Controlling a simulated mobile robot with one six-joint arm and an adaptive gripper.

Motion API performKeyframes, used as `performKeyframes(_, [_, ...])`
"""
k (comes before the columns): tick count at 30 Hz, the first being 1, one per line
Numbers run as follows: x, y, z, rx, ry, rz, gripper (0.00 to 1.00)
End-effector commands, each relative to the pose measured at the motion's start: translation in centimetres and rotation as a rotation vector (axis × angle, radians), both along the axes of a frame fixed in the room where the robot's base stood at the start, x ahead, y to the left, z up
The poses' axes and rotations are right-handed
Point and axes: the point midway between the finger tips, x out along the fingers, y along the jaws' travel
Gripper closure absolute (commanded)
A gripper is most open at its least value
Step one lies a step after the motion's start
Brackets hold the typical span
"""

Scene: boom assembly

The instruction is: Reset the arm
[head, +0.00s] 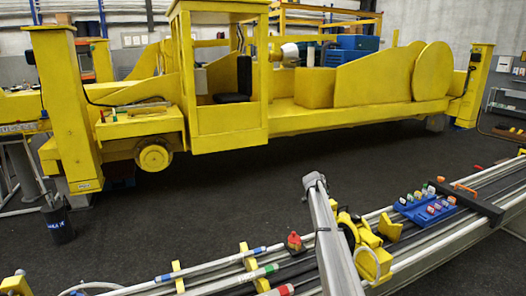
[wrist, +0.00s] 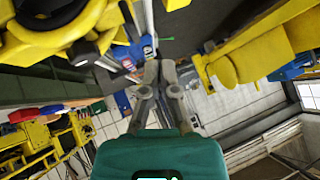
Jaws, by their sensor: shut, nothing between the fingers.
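My gripper (wrist: 159,72) shows in the wrist view, with grey fingers in front of a teal body. The fingertips are together and hold nothing. The wrist view is tilted, with the yellow machine and the ceiling side of the hall around the gripper. I cannot make out the gripper in the head view. The fingers appear clear of the things behind them.
A long yellow machine with a cab (head: 228,75) stands across the back. A boom assembly with silver rails (head: 440,245) runs along the front right. It carries a blue tray (head: 410,212) and yellow brackets. Dark floor (head: 230,205) lies open between them. A bucket (head: 58,222) stands left.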

Motion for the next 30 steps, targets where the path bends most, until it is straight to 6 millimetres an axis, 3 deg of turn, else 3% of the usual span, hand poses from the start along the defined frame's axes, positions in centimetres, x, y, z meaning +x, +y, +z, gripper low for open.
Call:
performKeyframes(1, [-3.1, 0.8, -1.3, -0.003, 0.040, 0.025, 1.00])
performKeyframes(15, [-25.9, 8.3, -9.5, 0.010, 0.474, 0.419, 1.00])
performKeyframes(27, [-45.7, 14.3, -15.0, 0.068, 0.755, 0.889, 1.00])
performKeyframes(30, [-49.9, 15.6, -15.9, 0.084, 0.798, 1.006, 1.00])
